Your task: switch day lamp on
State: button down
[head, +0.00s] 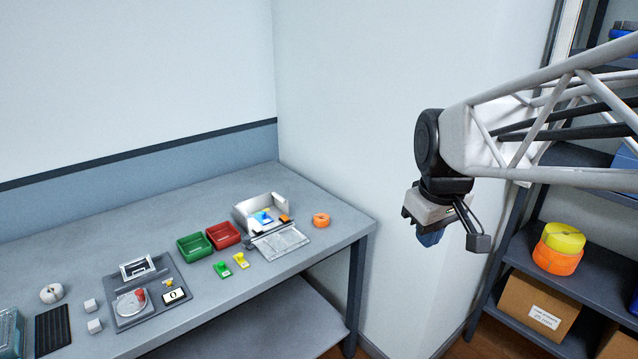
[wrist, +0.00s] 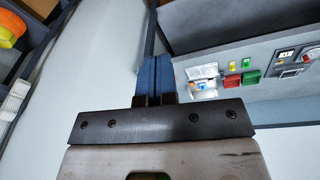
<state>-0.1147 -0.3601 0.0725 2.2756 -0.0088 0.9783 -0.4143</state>
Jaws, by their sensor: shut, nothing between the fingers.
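I cannot pick out a day lamp or its switch for certain in either view. A grey panel (head: 120,323) on the table carries a round disc with a red part, a small display reading 0 and a framed plate; part of it also shows at the right edge of the wrist view (wrist: 287,71). My gripper (head: 430,238) is high to the right of the table, apart from everything. In the wrist view its blue fingers (wrist: 154,66) are together with nothing between them.
The table (head: 320,204) holds a green bin (head: 195,248), a red bin (head: 223,236), an open silver box (head: 245,218), an orange ring-like thing (head: 321,220) and white cubes (head: 92,306). Shelves with a yellow and orange stack (head: 557,250) stand at right. The wall corner is behind.

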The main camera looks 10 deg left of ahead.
jog(key=w+a+f+n+g, duration=0.1)
jog(key=w+a+n, duration=0.4)
jog(key=w+a, duration=0.6)
jog(key=w+a+f+n, duration=0.1)
jog(key=w+a+n, duration=0.5)
jog(key=w, duration=0.8)
jog(key=w+a+f+n, duration=0.3)
jog(key=w+a+f, duration=0.1)
jog(key=a, duration=0.5)
jog(key=w+a+f+n, duration=0.3)
jog(key=w+a+f, duration=0.2)
jog(key=a, duration=0.3)
jog(key=w+a+f+n+g, duration=0.1)
jog(key=w+a+f+n, duration=0.2)
jog(key=a, duration=0.6)
jog(key=shift+w+a+f+n, duration=0.4)
jog(key=shift+w+f, duration=0.6)
jog(key=shift+w, duration=0.8)
jog(key=shift+w, duration=0.1)
jog(key=shift+w+a+r, duration=0.2)
jog(key=shift+w+a, duration=0.2)
jog(key=shift+a, duration=0.05)
